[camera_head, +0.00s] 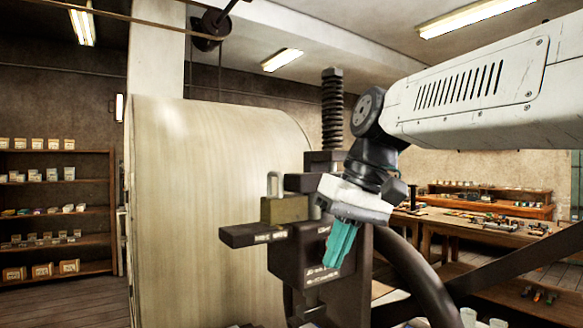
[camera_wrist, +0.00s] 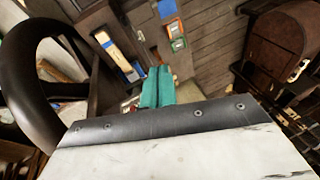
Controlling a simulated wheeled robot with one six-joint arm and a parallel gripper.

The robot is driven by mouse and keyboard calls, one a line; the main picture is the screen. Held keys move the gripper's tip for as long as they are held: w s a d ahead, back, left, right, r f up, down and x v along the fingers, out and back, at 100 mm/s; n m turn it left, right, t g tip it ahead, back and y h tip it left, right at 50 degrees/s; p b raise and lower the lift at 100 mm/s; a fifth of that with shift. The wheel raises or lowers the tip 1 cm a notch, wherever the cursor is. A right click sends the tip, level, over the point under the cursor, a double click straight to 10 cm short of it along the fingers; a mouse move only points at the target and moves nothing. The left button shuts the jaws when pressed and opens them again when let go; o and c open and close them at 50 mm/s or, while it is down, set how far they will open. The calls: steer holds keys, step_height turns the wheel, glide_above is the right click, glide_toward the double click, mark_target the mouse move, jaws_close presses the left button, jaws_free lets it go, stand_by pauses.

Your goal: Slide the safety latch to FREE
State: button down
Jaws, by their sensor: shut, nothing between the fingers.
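The dark press (camera_head: 300,262) stands in the middle of the head view, with a threaded screw (camera_head: 332,112) rising from it. A brass-coloured block (camera_head: 285,209) with an upright metal loop or pin sits on a dark labelled bar (camera_head: 240,235) on the press's left; this looks like the safety latch, but its label is too small to read. My gripper (camera_head: 340,245), with teal fingers, is shut and empty, in front of the press body and right of the block, apart from it. The fingers also show in the wrist view (camera_wrist: 156,88). They hide part of the press face.
The black handwheel (camera_head: 425,280) is right of my gripper and at the left of the wrist view (camera_wrist: 38,85). A large pale rounded cabinet or drum (camera_head: 210,200) stands behind the press. A workbench (camera_head: 470,222) is at the right, shelves (camera_head: 55,195) at the far left.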

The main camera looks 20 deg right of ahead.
steer(key=w+d+r+n+y, duration=0.1)
steer(key=w+d+r, duration=0.1)
steer(key=w+r, duration=0.4)
steer(key=w+d+r+n+t+y, duration=0.1)
steer(key=w+r, duration=0.6)
steer(key=r, duration=0.7)
steer(key=shift+d+n+t+y, duration=0.3)
steer(key=shift+d+n+y, duration=0.45)
steer(key=shift+d, duration=0.2)
glide_above(290, 196)
step_height(290, 196, down, 8)
steer(key=shift+d+r, duration=0.15)
